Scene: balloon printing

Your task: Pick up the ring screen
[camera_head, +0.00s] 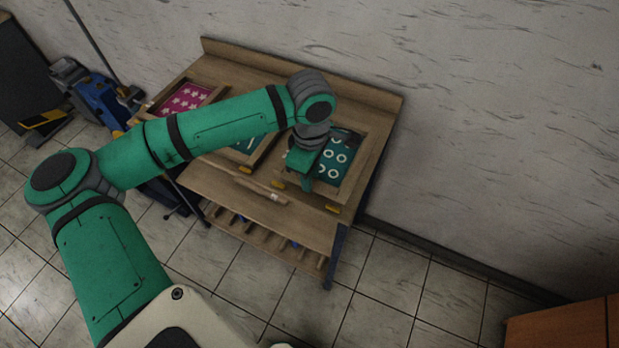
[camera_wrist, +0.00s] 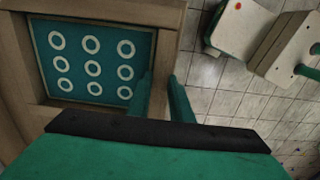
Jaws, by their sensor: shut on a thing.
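The ring screen (camera_head: 341,170) is a wooden frame with a teal panel bearing rows of white rings. In the head view it is at the right end of the wooden bench, partly covered by my wrist. In the wrist view the ring screen (camera_wrist: 97,103) fills the upper left. My gripper (camera_head: 304,182) is at the screen's left side in the head view. In the wrist view its two green fingers (camera_wrist: 163,95) straddle the frame's edge beside the panel, shut on it. The exact contact is partly hidden by the gripper body.
The wooden bench (camera_head: 378,108) stands against the wall. A pink screen with white stars (camera_head: 186,97) and another teal screen (camera_head: 247,146) lie to the left. A wooden squeegee-like bar (camera_head: 262,190) and yellow pieces (camera_head: 332,208) are at the front edge. An orange-brown cabinet (camera_head: 560,325) is lower right.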

